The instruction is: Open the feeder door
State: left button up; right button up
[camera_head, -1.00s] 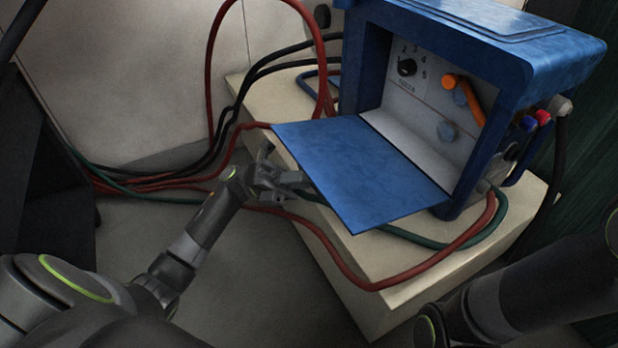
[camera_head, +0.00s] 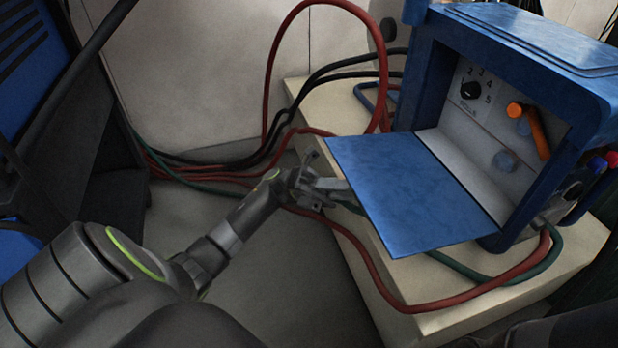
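The feeder door (camera_head: 410,195) is a flat blue panel. It hangs open, folded down and outward from the blue feeder box (camera_head: 520,50), nearly level above the pale bench. The box's inside is exposed, with a black dial (camera_head: 471,90) and an orange lever (camera_head: 539,132). My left gripper (camera_head: 330,182) is at the door's left outer edge, its fingers apart. One fingertip is close to or partly under the panel; I cannot tell whether it touches. My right gripper is out of view.
The pale bench (camera_head: 460,318) carries the box. Red, black and green cables (camera_head: 225,172) run along the floor and over the bench's left side. A red hose (camera_head: 385,290) loops below the door. A dark cabinet stands at the left.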

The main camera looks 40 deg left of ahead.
pick_arm(q)
jog(key=v, duration=1.4)
jog(key=shift+w+a+f, duration=0.15)
jog(key=shift+a+f, duration=0.05)
jog(key=shift+c, duration=0.4)
